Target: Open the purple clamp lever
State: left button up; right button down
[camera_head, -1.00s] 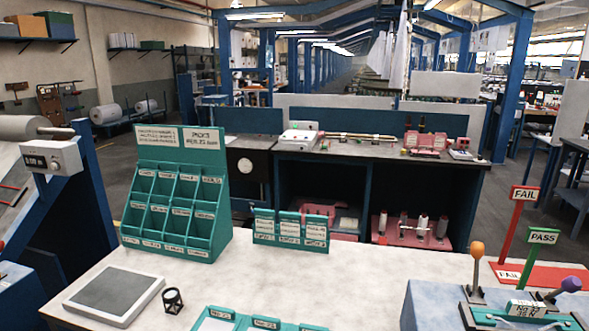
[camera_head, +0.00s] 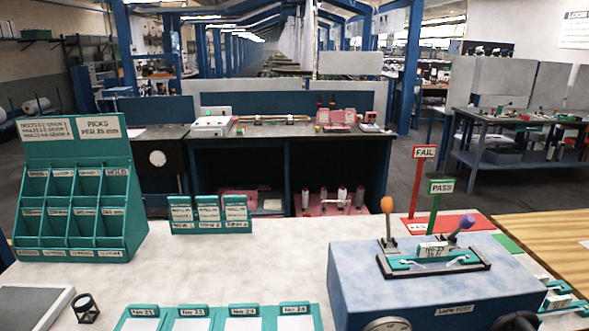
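The purple clamp lever (camera_head: 461,229) is at the right end of a teal clamp fixture (camera_head: 428,262) on top of a blue-grey box (camera_head: 372,283). Its purple knob is tilted up and to the right. An orange-knobbed lever (camera_head: 387,220) stands nearly upright at the fixture's left end. A small white labelled block (camera_head: 432,249) sits between the levers. Neither of my grippers shows in the head view.
A teal pigeonhole rack (camera_head: 78,205) stands at the left of the white table (camera_head: 250,265). Teal trays (camera_head: 243,320) line the front edge. Red FAIL (camera_head: 424,153) and green PASS (camera_head: 440,187) signs stand behind the box. The table's middle is clear.

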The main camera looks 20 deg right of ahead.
aim_at(466, 223)
jog(key=z, duration=1.55)
